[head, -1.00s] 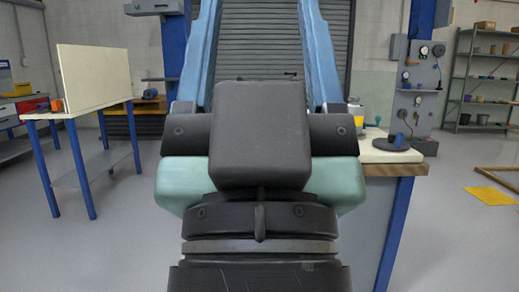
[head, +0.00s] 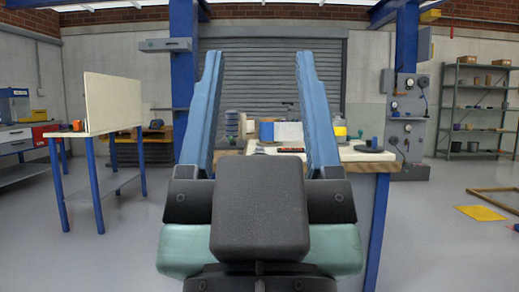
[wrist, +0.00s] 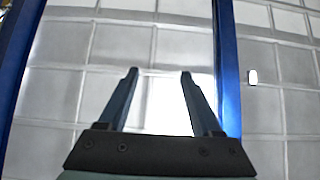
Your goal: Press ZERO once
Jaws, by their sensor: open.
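My gripper (head: 257,55) is seen from behind in the head view, with its two long blue fingers pointing up and wide apart. It is open and empty. In the wrist view my gripper (wrist: 159,73) shows against ceiling panels. A workbench (head: 355,153) stands beyond it, partly hidden by the gripper. Between the fingers, small items on the bench show, including a blue and white box (head: 288,131) and a low reddish item (head: 290,150). No ZERO button or label can be made out.
A yellow-banded container (head: 340,133) and a dark disc with a blue knob (head: 373,146) sit on the bench. A blue-legged table (head: 108,130) with an upright panel stands left. A yellow mat (head: 484,214) lies on the floor at right. Open floor lies on both sides.

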